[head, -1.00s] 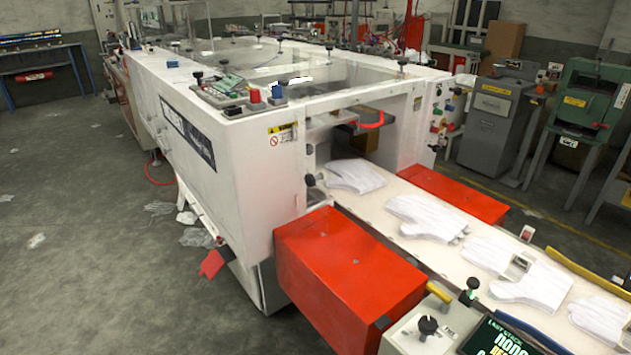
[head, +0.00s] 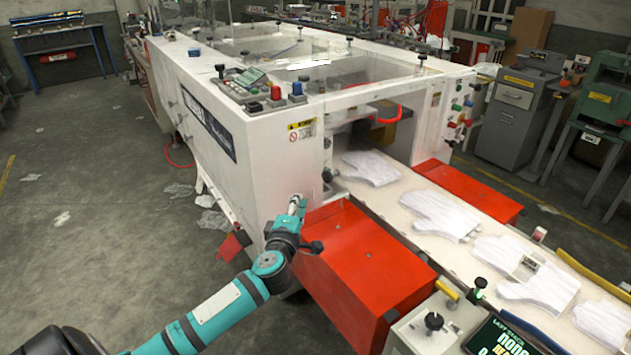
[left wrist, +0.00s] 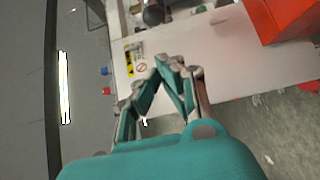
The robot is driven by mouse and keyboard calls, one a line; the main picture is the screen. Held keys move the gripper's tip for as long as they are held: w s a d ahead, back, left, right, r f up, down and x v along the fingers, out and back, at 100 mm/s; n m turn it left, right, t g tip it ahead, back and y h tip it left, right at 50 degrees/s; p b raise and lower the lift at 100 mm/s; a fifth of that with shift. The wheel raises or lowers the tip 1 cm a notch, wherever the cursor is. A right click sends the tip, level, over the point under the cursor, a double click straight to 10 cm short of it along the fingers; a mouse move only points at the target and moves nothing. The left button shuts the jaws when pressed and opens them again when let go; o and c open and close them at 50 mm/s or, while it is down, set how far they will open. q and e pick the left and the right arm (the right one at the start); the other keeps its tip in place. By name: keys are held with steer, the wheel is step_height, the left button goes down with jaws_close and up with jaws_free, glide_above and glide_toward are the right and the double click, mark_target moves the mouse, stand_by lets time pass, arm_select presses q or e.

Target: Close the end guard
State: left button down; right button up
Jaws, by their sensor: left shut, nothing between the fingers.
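The white machine's near end has an open mouth over the conveyor. A white end panel (head: 290,165) with a warning label stands left of this mouth. I cannot tell for sure which part is the end guard. My left gripper (head: 297,203) is in front of the panel's lower part, just above the red box's left corner. In the left wrist view the gripper (left wrist: 160,62) is shut and empty, its fingertips meeting over the white panel (left wrist: 215,70). Whether it touches the panel is unclear. A black knob (head: 327,174) sits beside the mouth. My right gripper is not in view.
A red box (head: 365,260) juts out below my left gripper; another red box (head: 470,190) is across the conveyor (head: 400,205). White gloves lie on the conveyor. A control box with a screen (head: 497,338) is at front right. Grey floor on the left is mostly open.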

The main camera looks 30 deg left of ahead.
mark_target(322, 176)
arm_select(q)
steer(key=w+a, duration=0.1)
steer(key=w, duration=0.9)
steer(key=shift+w+a, duration=0.15)
steer(key=shift+w, duration=0.05)
